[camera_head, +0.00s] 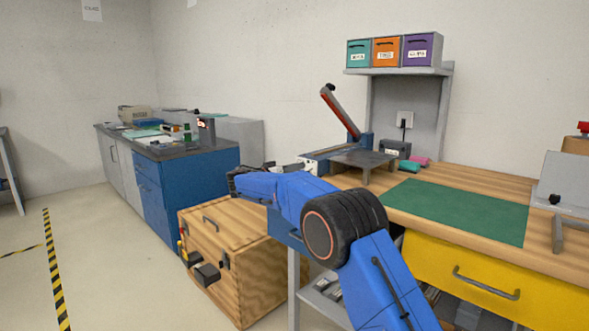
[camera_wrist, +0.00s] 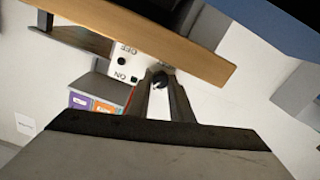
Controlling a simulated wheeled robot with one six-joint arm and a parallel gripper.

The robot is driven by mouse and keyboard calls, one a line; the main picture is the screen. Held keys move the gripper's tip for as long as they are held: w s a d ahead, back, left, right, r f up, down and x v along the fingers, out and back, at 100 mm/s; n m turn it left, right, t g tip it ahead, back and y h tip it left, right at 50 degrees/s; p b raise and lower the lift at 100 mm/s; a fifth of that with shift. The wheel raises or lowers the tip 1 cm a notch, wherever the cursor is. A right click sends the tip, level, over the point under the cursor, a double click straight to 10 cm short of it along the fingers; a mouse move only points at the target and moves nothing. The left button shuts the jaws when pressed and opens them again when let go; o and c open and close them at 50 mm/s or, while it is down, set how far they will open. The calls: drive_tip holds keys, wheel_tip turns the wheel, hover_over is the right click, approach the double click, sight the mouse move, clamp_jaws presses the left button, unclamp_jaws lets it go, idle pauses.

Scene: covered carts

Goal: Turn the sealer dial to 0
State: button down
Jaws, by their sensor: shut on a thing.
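The sealer (camera_head: 340,112) stands on the wooden bench in the head view, its red-and-dark arm raised and tilted up to the left. Its white front panel (camera_wrist: 122,65) shows upside down in the wrist view, with ON and OFF marks. A small dark knob, the dial (camera_wrist: 159,81), sits at the panel's right end. My gripper (camera_wrist: 160,80) is shut on this dial, one finger on each side. The dial's pointer and scale cannot be read. In the head view my gripper cannot be made out clearly beyond my blue arm.
The bench edge (camera_wrist: 150,38) runs close beside the panel in the wrist view. A wooden crate (camera_head: 230,265) stands on the floor left of the bench. A green mat (camera_head: 460,210) lies on the bench. Coloured drawers (camera_head: 386,50) sit on a shelf behind.

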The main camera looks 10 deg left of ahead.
drive_tip(key=n, duration=0.5)
drive_tip(key=shift+a+n, duration=0.1)
drive_tip(key=shift+n, duration=0.3)
drive_tip(key=n, duration=0.6)
drive_tip(key=shift+w+f, duration=0.1)
drive_tip(key=shift+f, duration=0.05)
drive_tip(key=n, duration=0.6)
drive_tip(key=shift+n, duration=0.3)
drive_tip(key=n, duration=0.5)
drive_tip(key=shift+f, duration=0.15)
drive_tip(key=shift+n, duration=0.3)
drive_tip(key=c, duration=1.6)
unclamp_jaws()
